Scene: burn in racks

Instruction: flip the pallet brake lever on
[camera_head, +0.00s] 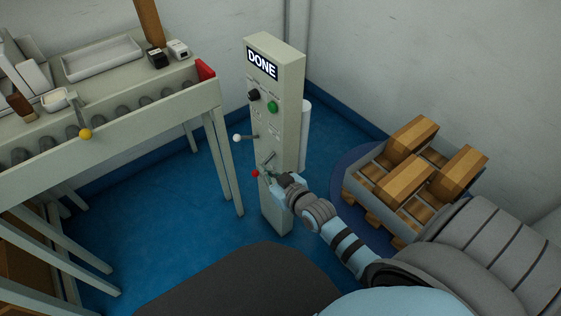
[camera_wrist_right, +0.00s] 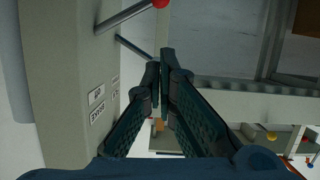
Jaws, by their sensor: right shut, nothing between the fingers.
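A grey control post (camera_head: 275,90) stands mid-view with a lit "DONE" display (camera_head: 262,63). Its front carries a white-ball lever (camera_head: 238,138) and, lower, a red-ball lever (camera_head: 255,173). My right gripper (camera_head: 276,179) is at the post's lower front, close beside the red ball. In the right wrist view my right gripper (camera_wrist_right: 160,70) is shut and empty. The red ball (camera_wrist_right: 160,3) shows at the top edge there, apart from the fingers. A second metal rod (camera_wrist_right: 135,48) reaches toward the fingertips; contact is unclear. My left gripper is out of view.
A black knob (camera_head: 253,95) and green button (camera_head: 272,107) sit above the levers. A roller conveyor bench (camera_head: 150,110) with a yellow-ball lever (camera_head: 85,133) stands left. A pallet with wooden blocks (camera_head: 410,165) is right. Blue floor (camera_head: 170,220) between is clear.

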